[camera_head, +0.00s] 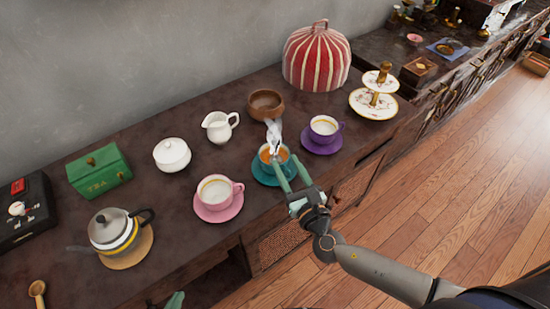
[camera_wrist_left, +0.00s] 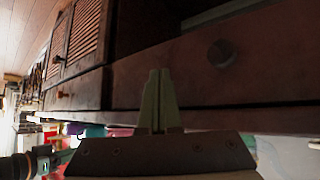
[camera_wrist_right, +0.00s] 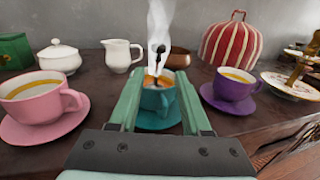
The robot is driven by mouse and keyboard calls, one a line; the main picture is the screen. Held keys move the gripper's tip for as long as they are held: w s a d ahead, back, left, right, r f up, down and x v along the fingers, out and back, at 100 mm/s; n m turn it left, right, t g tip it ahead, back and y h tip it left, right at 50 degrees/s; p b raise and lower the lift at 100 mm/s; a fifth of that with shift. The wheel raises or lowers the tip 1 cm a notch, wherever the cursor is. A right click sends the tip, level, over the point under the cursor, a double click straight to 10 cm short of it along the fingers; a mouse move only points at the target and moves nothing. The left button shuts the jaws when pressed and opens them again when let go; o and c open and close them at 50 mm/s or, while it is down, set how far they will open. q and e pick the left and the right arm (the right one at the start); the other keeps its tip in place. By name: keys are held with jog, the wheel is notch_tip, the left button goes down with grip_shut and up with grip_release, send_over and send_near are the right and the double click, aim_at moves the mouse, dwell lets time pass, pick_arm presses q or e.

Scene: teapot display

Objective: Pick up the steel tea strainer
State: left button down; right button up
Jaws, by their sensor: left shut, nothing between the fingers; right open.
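A teal cup (camera_head: 267,163) with amber tea stands on a teal saucer (camera_head: 262,178), with white steam rising from it. In the right wrist view a thin dark piece with a rounded top (camera_wrist_right: 159,50) stands up from the teal cup (camera_wrist_right: 150,99); it looks like the tea strainer's handle, its lower part hidden in the cup. My right gripper (camera_head: 284,161) is open, its fingers at the near side of this cup, one to each side in the wrist view. My left gripper (camera_head: 174,300) is shut and empty, low at the counter's front edge.
A pink cup (camera_head: 215,191) stands left of the teal one and a purple cup (camera_head: 325,127) right. Behind are a white creamer (camera_head: 219,128), a lidded sugar bowl (camera_head: 172,154) and a wooden bowl (camera_head: 266,103). A teapot (camera_head: 110,230) stands at left. Drawer fronts (camera_wrist_left: 215,75) face my left wrist.

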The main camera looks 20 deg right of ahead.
aim_at(276, 147)
jog(key=w, duration=0.4)
jog(key=w+a, duration=0.1)
jog(key=w, duration=0.1)
jog(key=shift+w+r, duration=0.1)
jog(key=shift+w, duration=0.3)
grip_shut()
dwell(1.1)
